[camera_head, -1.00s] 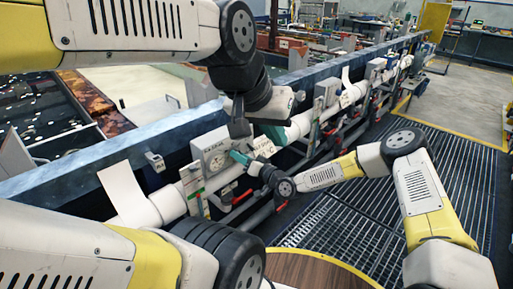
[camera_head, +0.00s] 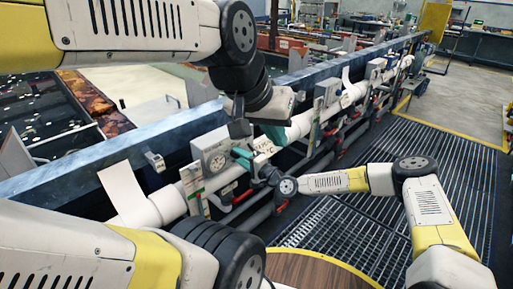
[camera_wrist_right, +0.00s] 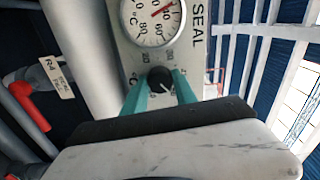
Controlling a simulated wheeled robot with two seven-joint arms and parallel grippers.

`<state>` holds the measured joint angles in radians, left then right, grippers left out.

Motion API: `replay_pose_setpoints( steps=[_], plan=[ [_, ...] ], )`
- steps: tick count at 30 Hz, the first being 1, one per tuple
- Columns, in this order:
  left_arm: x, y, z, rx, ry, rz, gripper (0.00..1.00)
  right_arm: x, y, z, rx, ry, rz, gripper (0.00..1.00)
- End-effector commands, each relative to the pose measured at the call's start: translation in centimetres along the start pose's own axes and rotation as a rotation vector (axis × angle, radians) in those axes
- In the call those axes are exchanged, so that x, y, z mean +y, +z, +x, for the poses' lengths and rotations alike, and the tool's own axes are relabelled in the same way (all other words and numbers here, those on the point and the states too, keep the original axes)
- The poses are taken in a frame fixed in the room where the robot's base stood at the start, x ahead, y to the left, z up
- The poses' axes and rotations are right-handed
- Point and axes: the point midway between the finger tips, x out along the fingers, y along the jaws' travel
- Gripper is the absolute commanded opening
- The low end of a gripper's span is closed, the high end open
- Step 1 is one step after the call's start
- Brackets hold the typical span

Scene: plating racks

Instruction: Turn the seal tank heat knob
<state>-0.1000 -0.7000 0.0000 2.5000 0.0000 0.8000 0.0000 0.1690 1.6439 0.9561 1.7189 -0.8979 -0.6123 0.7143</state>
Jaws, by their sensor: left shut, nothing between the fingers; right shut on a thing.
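The seal tank heat knob is a small black knob with a pale pointer line (camera_wrist_right: 160,78), on a grey panel marked SEAL (camera_wrist_right: 197,25) below a round °C dial (camera_wrist_right: 152,18). In the right wrist view the teal fingers of my right gripper (camera_wrist_right: 160,90) sit on both sides of the knob, shut on it. In the head view the grey gauge box (camera_head: 212,150) is on the pipe rail, with my right gripper (camera_head: 241,157) at its lower right; the knob is hidden there. My left gripper (camera_head: 275,133) is shut and empty, farther right by the white pipe.
A white pipe (camera_head: 300,124) runs along the blue tank edge (camera_head: 85,150) with more boxes and valves. A red-handled valve (camera_wrist_right: 32,108) and a tag (camera_wrist_right: 58,77) are left of the panel. Grating floor (camera_head: 350,225) lies to the right.

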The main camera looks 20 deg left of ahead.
Motion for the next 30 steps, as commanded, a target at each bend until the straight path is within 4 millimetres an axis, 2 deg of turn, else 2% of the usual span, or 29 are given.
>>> replay_pose_setpoints(
  steps=[9, 23, 24, 27, 30],
  plan=[
    [0.00, 0.00, 0.00, 0.000, 0.000, 0.000, 0.00, 0.15, -0.07, -0.05, 0.001, 0.002, 0.094, 0.00],
    [0.00, 0.00, 0.00, 0.000, 0.000, 0.000, 0.00, 0.16, -0.09, -0.06, 0.001, 0.003, 0.105, 0.00],
    [0.00, 0.00, 0.00, 0.000, 0.000, 0.000, 0.00, 0.16, -0.08, -0.06, 0.001, 0.003, 0.105, 0.37],
    [0.00, 0.00, 0.00, 0.000, 0.000, 0.000, 0.00, 0.13, -0.08, -0.05, 0.001, 0.003, 0.104, 0.55],
    [0.00, 0.00, 0.00, 0.000, 0.000, 0.000, 0.00, 0.09, -0.05, -0.03, 0.001, 0.002, 0.104, 0.55]
  ],
)
